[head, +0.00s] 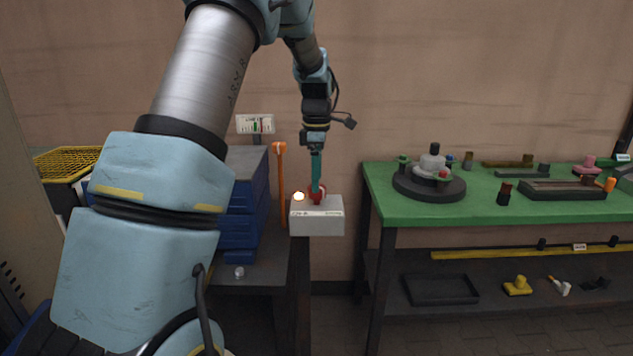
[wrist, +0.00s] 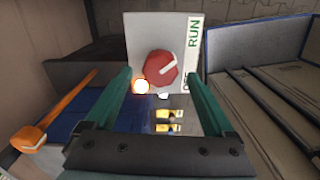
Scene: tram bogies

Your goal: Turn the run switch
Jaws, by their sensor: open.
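The run switch is a red faceted knob (wrist: 160,68) with a white pointer mark, on a pale grey box (wrist: 143,28). In the wrist view the pointer slants to the upper right. "RUN" is printed on the box's right edge; a second label lower down is partly hidden by a finger. A lamp (wrist: 141,87) beside the knob glows. In the head view the box (head: 316,222) stands on a dark post, and the knob (head: 319,196) is mostly behind my fingers. My gripper (wrist: 158,73) is open, its teal fingers either side of the knob; contact cannot be told.
An orange lever (head: 281,175) stands just left of the box, and blue bins (head: 240,215) are stacked further left. A green-topped bench (head: 500,212) with several parts is to the right. A small sign (head: 255,124) stands behind the bins.

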